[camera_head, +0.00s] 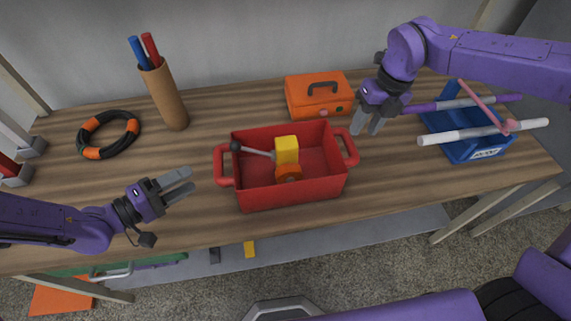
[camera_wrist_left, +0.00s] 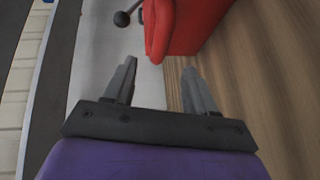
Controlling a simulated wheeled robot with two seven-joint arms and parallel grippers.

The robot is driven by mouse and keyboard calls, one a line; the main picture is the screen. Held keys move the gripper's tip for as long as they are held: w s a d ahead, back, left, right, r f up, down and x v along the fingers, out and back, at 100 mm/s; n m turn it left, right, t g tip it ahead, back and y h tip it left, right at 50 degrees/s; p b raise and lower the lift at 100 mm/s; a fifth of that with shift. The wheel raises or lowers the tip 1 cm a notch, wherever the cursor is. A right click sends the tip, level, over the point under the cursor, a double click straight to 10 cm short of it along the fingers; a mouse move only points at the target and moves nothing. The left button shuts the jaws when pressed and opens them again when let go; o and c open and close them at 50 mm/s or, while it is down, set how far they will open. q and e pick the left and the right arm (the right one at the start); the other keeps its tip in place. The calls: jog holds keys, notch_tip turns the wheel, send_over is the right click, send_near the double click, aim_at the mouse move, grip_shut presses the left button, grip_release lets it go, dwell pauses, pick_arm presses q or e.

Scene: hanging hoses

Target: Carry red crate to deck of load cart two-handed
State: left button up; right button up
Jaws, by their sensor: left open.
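The red crate (camera_head: 290,193) stands upright on the wooden workbench, with a handle at each end. It holds a yellow block (camera_head: 287,150), an orange piece (camera_head: 288,173) and a rod with a dark ball end (camera_head: 254,151). My left gripper (camera_head: 184,181) is open and empty, a short way left of the crate's left handle (camera_head: 223,166). In the left wrist view the red handle (camera_wrist_left: 160,35) shows just beyond the open fingers. My right gripper (camera_head: 368,128) hangs beside the right handle (camera_head: 348,147); its fingers look apart and empty. I cannot make out the load cart.
An orange toolbox (camera_head: 318,95) stands behind the crate. A blue bin (camera_head: 466,138) with long rods across it is at the right. A brown cup with two markers (camera_head: 165,95) and a black-orange ring (camera_head: 108,134) are at the back left. The bench front is clear.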

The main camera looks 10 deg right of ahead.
aim_at(218, 165)
pick_arm(q)
jog(key=x, duration=0.9)
jog(key=shift+w+d, duration=0.15)
jog(key=shift+d, duration=0.2)
pick_arm(e)
jog(key=f, duration=0.3)
jog(key=a+f, duration=0.1)
jog(key=f, duration=0.5)
jog(key=shift+a+f, duration=0.2)
jog(key=shift+a, duration=0.1)
pick_arm(q)
jog(key=c, duration=0.7)
pick_arm(e)
jog(key=shift+s, duration=0.1)
jog(key=c, duration=0.7)
pick_arm(q)
jog(key=shift+a, duration=0.1)
grip_shut()
pick_arm(e)
jog(key=shift+r, duration=0.15)
